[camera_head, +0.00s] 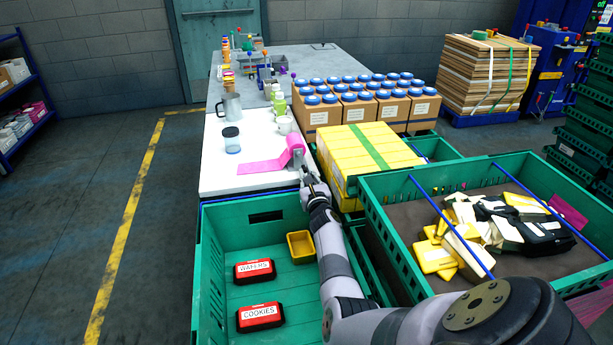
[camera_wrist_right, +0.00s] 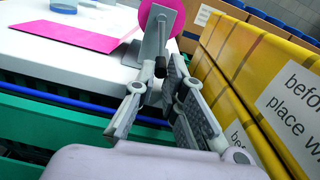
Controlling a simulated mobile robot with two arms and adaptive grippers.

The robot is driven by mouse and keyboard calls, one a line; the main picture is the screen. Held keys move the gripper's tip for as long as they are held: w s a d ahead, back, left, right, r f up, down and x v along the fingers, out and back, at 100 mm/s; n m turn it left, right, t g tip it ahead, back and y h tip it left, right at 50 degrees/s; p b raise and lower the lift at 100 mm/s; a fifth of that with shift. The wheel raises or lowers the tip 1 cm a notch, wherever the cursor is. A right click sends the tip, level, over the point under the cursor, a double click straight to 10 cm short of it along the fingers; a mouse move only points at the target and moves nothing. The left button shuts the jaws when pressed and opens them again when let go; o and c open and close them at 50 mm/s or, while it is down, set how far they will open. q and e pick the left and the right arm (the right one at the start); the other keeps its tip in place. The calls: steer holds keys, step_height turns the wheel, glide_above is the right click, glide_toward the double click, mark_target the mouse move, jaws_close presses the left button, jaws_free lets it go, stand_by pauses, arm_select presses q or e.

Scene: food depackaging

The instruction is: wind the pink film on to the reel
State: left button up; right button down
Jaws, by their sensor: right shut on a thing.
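The pink film (camera_head: 262,166) lies flat across the white table top and runs up to a pink roll on the reel (camera_head: 295,143) at the table's right edge. In the right wrist view the film (camera_wrist_right: 65,35) lies left of the reel's grey bracket (camera_wrist_right: 153,45), with the round pink roll (camera_wrist_right: 172,12) behind it. My right gripper (camera_head: 308,177) is at the reel's near side. In the wrist view its fingers (camera_wrist_right: 160,82) are around the small black crank handle (camera_wrist_right: 160,67), partly hidden between them. My left gripper is not in view.
Yellow packs (camera_head: 365,155) stand close on the right of my right gripper. A green crate (camera_head: 222,285) with two red boxes and a yellow tray is below. A clear jar (camera_head: 232,143) with a dark lid, a steel jug (camera_head: 231,106) and a white cup (camera_head: 284,125) stand behind the film.

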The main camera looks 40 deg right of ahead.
steer(key=n, duration=0.1)
steer(key=d+n+b, duration=0.1)
steer(key=n, duration=0.2)
steer(key=shift+s+d+r+b, duration=0.15)
steer(key=shift+s+r+b, duration=0.2)
steer(key=c, duration=1.7)
jaws_free()
steer(key=shift+o, duration=0.2)
